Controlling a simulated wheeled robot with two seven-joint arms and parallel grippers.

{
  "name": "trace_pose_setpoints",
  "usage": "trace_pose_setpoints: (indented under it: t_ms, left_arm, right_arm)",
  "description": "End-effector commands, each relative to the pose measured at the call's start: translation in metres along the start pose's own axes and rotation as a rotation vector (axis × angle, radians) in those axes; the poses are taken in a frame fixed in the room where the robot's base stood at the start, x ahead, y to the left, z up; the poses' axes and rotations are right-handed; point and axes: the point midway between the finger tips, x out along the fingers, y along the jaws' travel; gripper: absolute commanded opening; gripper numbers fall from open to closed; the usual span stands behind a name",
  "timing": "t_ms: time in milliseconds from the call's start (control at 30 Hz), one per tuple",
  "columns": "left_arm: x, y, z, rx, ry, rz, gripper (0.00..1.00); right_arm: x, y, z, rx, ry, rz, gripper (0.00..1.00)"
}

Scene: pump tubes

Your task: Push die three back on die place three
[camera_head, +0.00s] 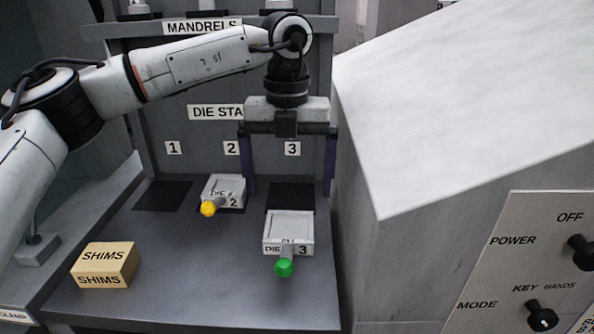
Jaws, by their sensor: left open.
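Die three (288,232) is a pale block with a green knob (283,267) facing the front. It sits on the grey shelf, in front of die place three (290,194), a dark square under the number 3 label. The back part of that dark square shows bare behind the die. My left gripper (289,190) is open, with its two dark purple fingers pointing down at the back, one on each side of the number 3 label. It holds nothing and is behind and above die three. My right gripper is not in view.
Die two (223,191) with a yellow knob sits on place two, close to the left finger. Place one (163,196) is an empty dark square. A yellow shims box (105,265) stands front left. A large grey cabinet (455,150) with knobs fills the right side.

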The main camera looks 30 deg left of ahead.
Motion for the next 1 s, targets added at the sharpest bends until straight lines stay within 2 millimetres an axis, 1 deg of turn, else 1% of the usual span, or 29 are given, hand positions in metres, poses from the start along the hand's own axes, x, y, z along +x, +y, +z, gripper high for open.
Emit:
trace_pose_setpoints:
  t_ms: [33, 100, 267, 367, 600, 800, 1000]
  left_arm:
    - [0.000, 0.000, 0.000, 0.000, 0.000, 0.000, 0.97]
    - [0.000, 0.000, 0.000, 0.000, 0.000, 0.000, 0.97]
    - [0.006, 0.000, 0.000, 0.001, 0.001, 0.001, 0.97]
    - [0.018, 0.000, 0.000, 0.001, 0.002, 0.001, 0.97]
    - [0.060, 0.000, -0.001, 0.001, 0.003, 0.001, 0.97]
    - [0.089, 0.000, -0.001, 0.001, 0.002, 0.002, 0.97]
    - [0.102, 0.000, 0.000, 0.000, 0.001, 0.000, 0.97]
  right_arm:
    - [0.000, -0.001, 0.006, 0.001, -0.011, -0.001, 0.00]
    - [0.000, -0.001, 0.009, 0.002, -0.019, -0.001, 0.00]
    - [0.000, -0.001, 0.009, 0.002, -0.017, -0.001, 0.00]
    - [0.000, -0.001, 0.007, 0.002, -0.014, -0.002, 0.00]
    - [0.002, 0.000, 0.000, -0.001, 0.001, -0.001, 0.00]
    - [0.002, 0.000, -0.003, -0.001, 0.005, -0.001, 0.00]
    - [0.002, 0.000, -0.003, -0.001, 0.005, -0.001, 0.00]
